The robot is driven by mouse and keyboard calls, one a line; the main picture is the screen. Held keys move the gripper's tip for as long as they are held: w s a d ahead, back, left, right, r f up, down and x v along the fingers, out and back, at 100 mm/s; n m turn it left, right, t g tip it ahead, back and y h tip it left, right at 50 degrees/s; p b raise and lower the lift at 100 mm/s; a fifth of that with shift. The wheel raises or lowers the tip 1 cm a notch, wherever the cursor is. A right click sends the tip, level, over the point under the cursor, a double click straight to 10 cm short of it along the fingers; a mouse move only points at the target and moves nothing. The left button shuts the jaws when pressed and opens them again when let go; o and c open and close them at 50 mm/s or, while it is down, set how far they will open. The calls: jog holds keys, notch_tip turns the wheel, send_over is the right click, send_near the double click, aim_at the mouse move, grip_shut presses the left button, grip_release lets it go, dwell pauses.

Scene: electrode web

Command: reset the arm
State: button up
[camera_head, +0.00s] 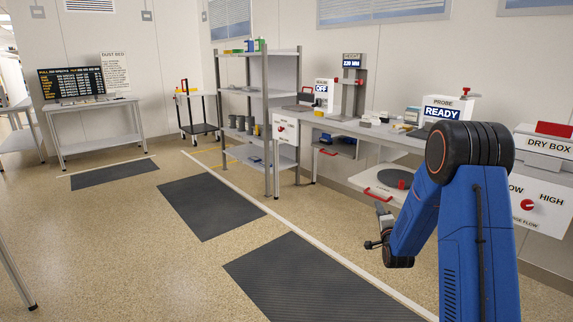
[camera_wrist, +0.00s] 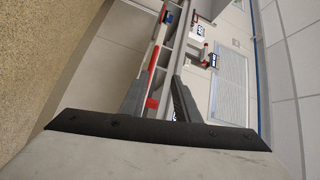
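My blue arm fills the right foreground of the head view, bent down at its elbow. My gripper (camera_head: 380,222) is partly hidden behind the forearm, at the left of the arm, in front of the bench. In the wrist view, the two fingers of my gripper (camera_wrist: 160,80) stand apart with nothing held between them. A red handle shows beyond the gap. The wrist picture is tilted, with the bench and wall running steeply up the view.
A long bench (camera_head: 372,131) carries a READY display (camera_head: 442,112) and an OFF display (camera_head: 321,90). A dry box (camera_head: 546,146) is at the right. A grey shelf rack (camera_head: 271,93) stands left of the bench. Open floor with dark mats (camera_head: 210,205) lies to the left.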

jog(key=s+a+r+n+g, duration=0.2)
jog(key=s+a+r+n, duration=0.15)
jog(key=s, duration=0.35)
jog(key=s+a+r+n+g+y, duration=0.1)
jog(key=s+a+r+n+g, duration=0.1)
jog(key=s+r, duration=0.4)
jog(key=s+a+r+n+g, duration=0.2)
jog(key=s+r+n+g, duration=0.1)
jog(key=s, duration=0.5)
jog(key=s+a+n+g, duration=0.2)
jog(key=s+n+g, duration=0.1)
jog(key=s, duration=1.5)
jog(key=s+a+f+n+g+y, duration=0.1)
jog(key=s+a+n+g, duration=0.2)
jog(key=s, duration=1.6)
jog(key=shift+f+n+g, duration=0.2)
jog(key=shift+n+g, duration=0.1)
jog(key=shift+n, duration=0.65)
